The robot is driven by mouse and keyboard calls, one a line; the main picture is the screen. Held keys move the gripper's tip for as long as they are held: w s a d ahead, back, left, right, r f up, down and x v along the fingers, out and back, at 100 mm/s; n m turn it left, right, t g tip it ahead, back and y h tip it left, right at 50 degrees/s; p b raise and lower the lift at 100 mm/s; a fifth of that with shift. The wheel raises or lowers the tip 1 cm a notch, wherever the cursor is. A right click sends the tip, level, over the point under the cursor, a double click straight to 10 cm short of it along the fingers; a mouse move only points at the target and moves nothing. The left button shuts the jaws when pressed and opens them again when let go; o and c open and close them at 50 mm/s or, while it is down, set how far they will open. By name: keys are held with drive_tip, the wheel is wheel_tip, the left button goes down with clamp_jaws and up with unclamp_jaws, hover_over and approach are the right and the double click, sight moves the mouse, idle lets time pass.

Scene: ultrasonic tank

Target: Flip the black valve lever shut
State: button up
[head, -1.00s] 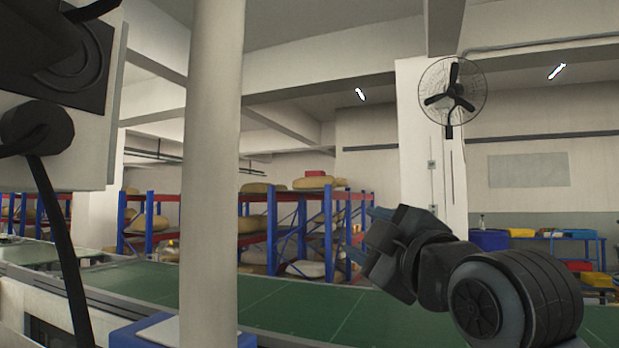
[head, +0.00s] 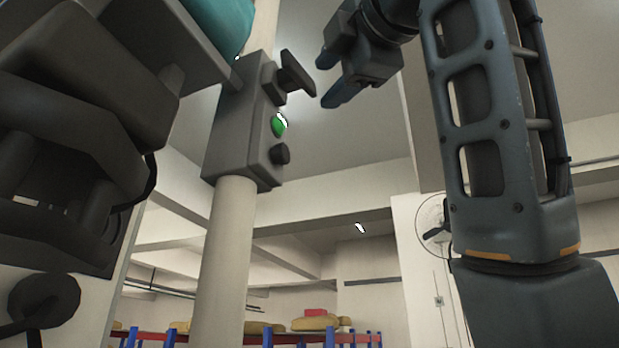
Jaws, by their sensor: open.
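A black lever-like handle (head: 293,74) sticks out from the upper front of a grey control box (head: 232,130) in the head view. It slants from upper left to lower right, and it is the only part here that looks like the black lever. My gripper (head: 327,80) is open and empty just right of the handle. Its two blue-tipped fingers point left toward it, one higher and one lower. A small gap shows between fingers and handle in the picture; the depth between them is hard to tell.
The box is fixed on a white round pole (head: 220,270). A green button (head: 279,124) and a black knob (head: 279,154) sit below the handle. A grey bracket with a teal part (head: 222,25) is at upper left, and dark machinery (head: 80,100) fills the left side.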

sight(312, 84)
drive_tip(key=w+a+r+p, duration=0.2)
drive_tip(key=w, duration=0.1)
drive_tip(key=w+a+r+p, duration=0.1)
drive_tip(key=w, duration=0.1)
drive_tip(key=shift+a+r, duration=0.2)
drive_tip(key=shift+r, duration=0.15)
drive_tip(key=shift+c, duration=0.4)
